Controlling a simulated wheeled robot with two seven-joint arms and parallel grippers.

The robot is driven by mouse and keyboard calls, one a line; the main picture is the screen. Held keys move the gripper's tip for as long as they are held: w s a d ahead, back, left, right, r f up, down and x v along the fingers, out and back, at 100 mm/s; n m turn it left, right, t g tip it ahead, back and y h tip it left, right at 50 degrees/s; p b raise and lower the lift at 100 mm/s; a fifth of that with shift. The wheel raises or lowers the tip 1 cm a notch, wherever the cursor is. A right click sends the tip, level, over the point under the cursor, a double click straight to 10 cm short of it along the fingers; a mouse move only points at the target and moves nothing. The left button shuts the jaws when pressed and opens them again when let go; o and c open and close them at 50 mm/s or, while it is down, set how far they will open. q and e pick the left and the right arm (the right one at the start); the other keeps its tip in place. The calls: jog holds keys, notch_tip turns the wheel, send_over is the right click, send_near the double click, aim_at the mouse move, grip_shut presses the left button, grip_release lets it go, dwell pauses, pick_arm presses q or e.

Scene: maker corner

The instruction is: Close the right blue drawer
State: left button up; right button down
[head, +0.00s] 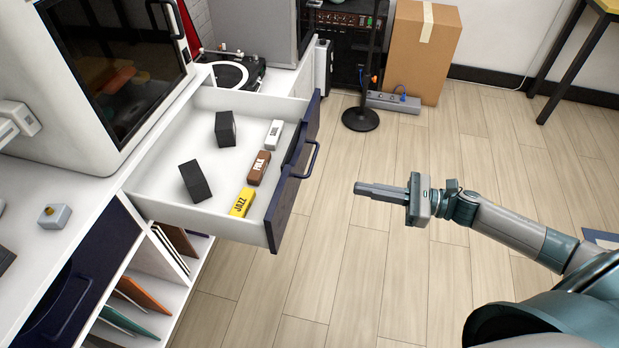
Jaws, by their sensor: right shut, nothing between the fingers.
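The right blue drawer (294,172) stands pulled out from the white cabinet, with its dark blue front and bar handle (306,160) facing right. Its white tray holds two dark blocks (225,129), a white block (273,135), a brown block (259,168) marked FOLK and a yellow block (242,202) marked JAZZ. My right gripper (358,188) is shut and empty. It is to the right of the drawer front, apart from the handle, over the floor, with its fingers pointing left at the drawer. My left gripper is not in view.
Another dark blue drawer front (75,285) is at the lower left, above shelves of record sleeves (140,298). A black round stand base (360,119), power strip (393,102) and cardboard box (420,50) are behind. The wood floor (330,270) right of the drawer is clear.

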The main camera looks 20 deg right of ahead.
jog(key=shift+w+a, duration=0.1)
